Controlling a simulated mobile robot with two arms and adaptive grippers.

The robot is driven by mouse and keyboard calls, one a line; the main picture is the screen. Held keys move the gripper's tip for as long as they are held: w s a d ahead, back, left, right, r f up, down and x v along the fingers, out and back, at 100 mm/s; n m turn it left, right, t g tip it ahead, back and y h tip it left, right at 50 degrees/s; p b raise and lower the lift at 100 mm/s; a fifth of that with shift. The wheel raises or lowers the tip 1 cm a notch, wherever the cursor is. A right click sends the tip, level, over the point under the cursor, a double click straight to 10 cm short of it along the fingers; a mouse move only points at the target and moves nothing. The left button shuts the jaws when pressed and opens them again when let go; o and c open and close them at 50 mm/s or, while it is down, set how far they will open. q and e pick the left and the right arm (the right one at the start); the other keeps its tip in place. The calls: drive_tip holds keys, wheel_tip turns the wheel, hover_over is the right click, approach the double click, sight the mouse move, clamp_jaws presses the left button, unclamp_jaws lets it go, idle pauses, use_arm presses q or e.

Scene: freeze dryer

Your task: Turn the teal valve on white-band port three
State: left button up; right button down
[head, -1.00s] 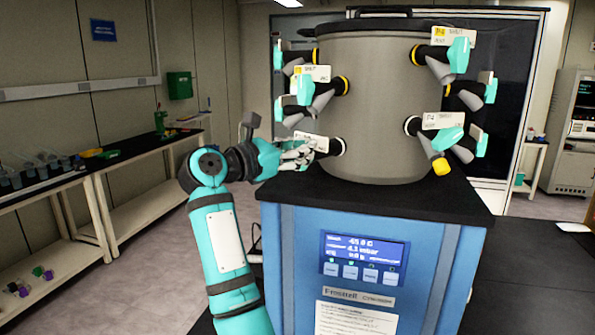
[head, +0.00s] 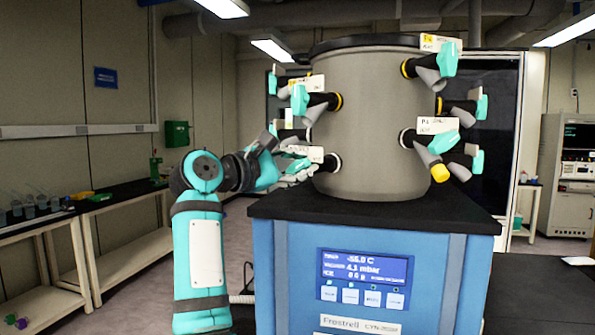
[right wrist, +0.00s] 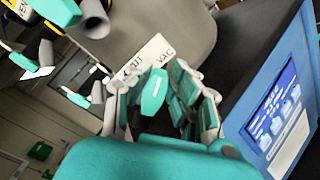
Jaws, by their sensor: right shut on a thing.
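The lower-left port (head: 333,162) on the grey drum has a white band where it meets the wall. Its white tag (head: 312,153) is partly covered, and its number cannot be read. My right gripper (head: 297,172) reaches this port from the left. In the right wrist view a teal valve handle (right wrist: 153,92) sits between the fingers of my right gripper (right wrist: 160,105), which are shut on it. A white tag (right wrist: 152,58) reading SHUT and VAC lies just behind the handle. My left gripper is in neither view.
Other teal valves with tags stick out close around the drum (head: 370,110), one directly above (head: 299,100) my gripper and one at the right (head: 443,141). The drum stands on a black top (head: 400,208) over a blue cabinet (head: 270,265) with a display.

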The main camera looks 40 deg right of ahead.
idle(0.3)
drive_tip(key=c, duration=1.2)
unclamp_jaws()
drive_tip(key=shift+d, duration=0.15)
